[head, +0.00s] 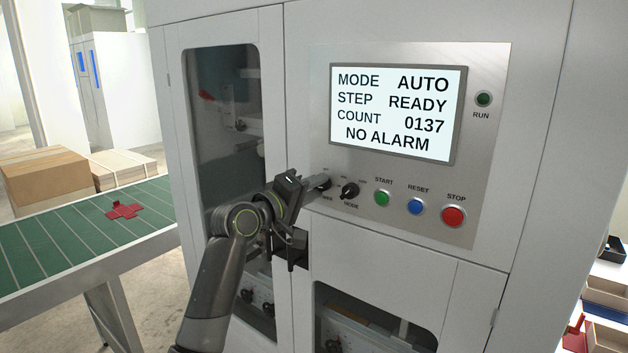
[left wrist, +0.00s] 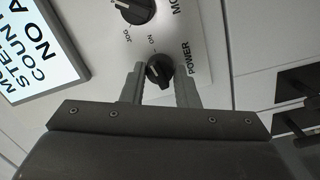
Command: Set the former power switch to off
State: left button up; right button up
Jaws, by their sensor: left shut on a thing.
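The power switch is a small black rotary knob (left wrist: 159,70) on the grey control panel (head: 480,165), with POWER and ON lettering beside it in the left wrist view. In the head view the power switch (head: 324,182) sits at the left end of the row of controls, partly hidden by my gripper. My left gripper (head: 312,190) is at the panel; in the left wrist view its two fingers (left wrist: 159,80) are shut on the knob, one on each side. The OFF lettering and the knob's exact setting cannot be read clearly. My right gripper is not in view.
The black MODE knob (head: 349,190) is close beside the power switch. Green START (head: 382,198), blue RESET (head: 416,206) and red STOP (head: 453,216) buttons follow to the right. The screen (head: 395,112) reads AUTO, READY, NO ALARM. A green conveyor (head: 60,240) lies at left.

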pick_arm(q)
jog(key=n+t+p, duration=0.1)
jog(key=n+p, duration=1.3)
jog(key=shift+d+t+y, duration=0.1)
jog(key=shift+t+y, duration=0.2)
jog(key=shift+t, duration=0.1)
jog(key=shift+s+f+n, duration=0.1)
jog(key=shift+f+n, duration=0.05)
jog(key=shift+n, duration=1.35)
jog(key=o, duration=1)
jog(key=shift+c, duration=0.2)
jog(key=b+v, duration=0.3)
jog(key=v, duration=1.4)
jog(key=shift+s+b, duration=0.25)
jog(key=shift+b, duration=0.05)
